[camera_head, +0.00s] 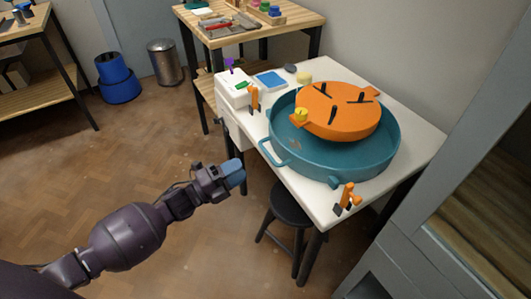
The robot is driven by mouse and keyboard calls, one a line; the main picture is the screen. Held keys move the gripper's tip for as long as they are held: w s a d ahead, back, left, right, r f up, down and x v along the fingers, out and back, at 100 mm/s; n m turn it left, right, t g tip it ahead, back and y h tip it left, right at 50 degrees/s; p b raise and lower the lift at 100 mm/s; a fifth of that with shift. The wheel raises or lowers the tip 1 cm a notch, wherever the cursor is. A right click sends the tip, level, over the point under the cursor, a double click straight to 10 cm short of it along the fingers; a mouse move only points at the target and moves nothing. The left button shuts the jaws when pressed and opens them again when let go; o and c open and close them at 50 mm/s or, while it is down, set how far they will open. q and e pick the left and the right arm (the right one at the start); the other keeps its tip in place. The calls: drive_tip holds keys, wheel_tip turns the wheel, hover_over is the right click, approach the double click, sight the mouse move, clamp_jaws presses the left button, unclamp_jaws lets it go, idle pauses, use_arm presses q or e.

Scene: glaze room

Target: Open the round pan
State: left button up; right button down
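The round pan (284,159) is a wide teal basin on the white table. It has a loop handle (272,153) at its left front and a small teal knob (335,182) at its front. An orange round piece (338,118) with dark slots sits over the pan and hides much of its inside. A yellow knob (301,115) is at the orange piece's left edge. My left gripper (236,173) has blue fingertips and is left of the pan, apart from it. Whether its fingers are parted cannot be made out. My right gripper is not in view.
The white table (408,99) also holds two orange clamps (254,98) (347,197), a white box (233,88) and a blue tablet-like item (270,80). A black stool (287,205) stands below. A grey cabinet (425,255) is at right.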

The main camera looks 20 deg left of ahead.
sight(268, 152)
use_arm(q)
drive_tip(key=b+x, duration=0.1)
drive_tip(key=x, duration=0.8)
drive_tip(key=shift+w+d+f, duration=0.1)
drive_tip(key=shift+w+f, duration=0.05)
drive_tip(key=shift+w+d, duration=0.15)
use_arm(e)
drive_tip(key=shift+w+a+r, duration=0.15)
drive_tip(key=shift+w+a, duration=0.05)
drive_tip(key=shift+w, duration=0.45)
use_arm(q)
drive_tip(key=c, duration=0.6)
clamp_jaws()
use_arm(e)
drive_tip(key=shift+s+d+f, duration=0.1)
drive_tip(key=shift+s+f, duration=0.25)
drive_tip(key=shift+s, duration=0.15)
